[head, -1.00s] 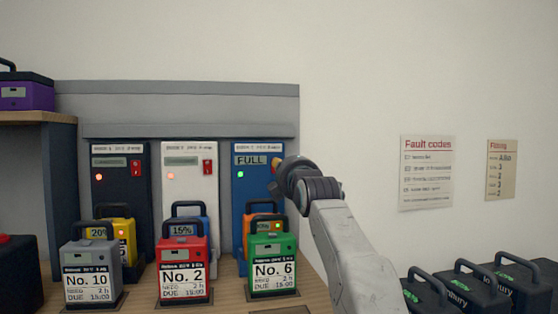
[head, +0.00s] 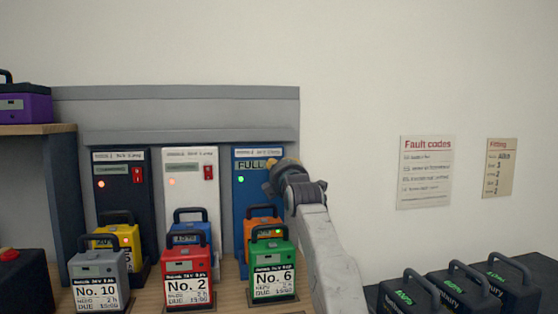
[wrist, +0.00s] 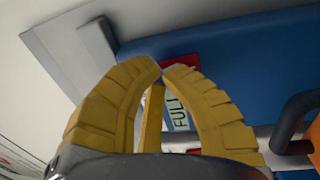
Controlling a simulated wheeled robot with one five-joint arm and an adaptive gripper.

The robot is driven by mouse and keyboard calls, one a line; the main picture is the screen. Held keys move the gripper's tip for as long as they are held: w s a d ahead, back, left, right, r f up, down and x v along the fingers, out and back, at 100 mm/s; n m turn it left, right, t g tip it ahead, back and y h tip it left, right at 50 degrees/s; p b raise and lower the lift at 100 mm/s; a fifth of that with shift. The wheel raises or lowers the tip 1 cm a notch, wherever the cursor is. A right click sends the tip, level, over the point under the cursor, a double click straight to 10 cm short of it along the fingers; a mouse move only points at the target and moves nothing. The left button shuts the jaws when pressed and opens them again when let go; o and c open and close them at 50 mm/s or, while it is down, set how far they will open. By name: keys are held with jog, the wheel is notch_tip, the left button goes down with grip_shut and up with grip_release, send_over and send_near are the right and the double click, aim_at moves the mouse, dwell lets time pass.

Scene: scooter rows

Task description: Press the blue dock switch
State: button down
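The blue dock (head: 246,200) is the right one of three docks, with a FULL display (head: 250,165) and a green light. My gripper (head: 271,178) is in front of its upper right part and hides its switch in the head view. In the wrist view the blue dock face (wrist: 235,55) lies ahead, and my gripper's yellow fingers (wrist: 162,69) are closed, tips together, with nothing seen between them. The red switch (wrist: 182,63) shows right behind the fingertips, partly hidden. I cannot tell whether the tips touch it.
The black dock (head: 121,200) and white dock (head: 190,200) stand left, each with a red switch. Several battery packs, including green No. 6 (head: 272,270), stand in front below my gripper. An orange pack (head: 258,222) sits at the blue dock. Dark packs (head: 410,295) stand right.

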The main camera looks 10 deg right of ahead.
jog(key=shift+w, duration=0.1)
jog(key=shift+r, duration=0.1)
dwell(0.4)
jog(key=p, duration=0.3)
jog(key=shift+w+g, duration=0.4)
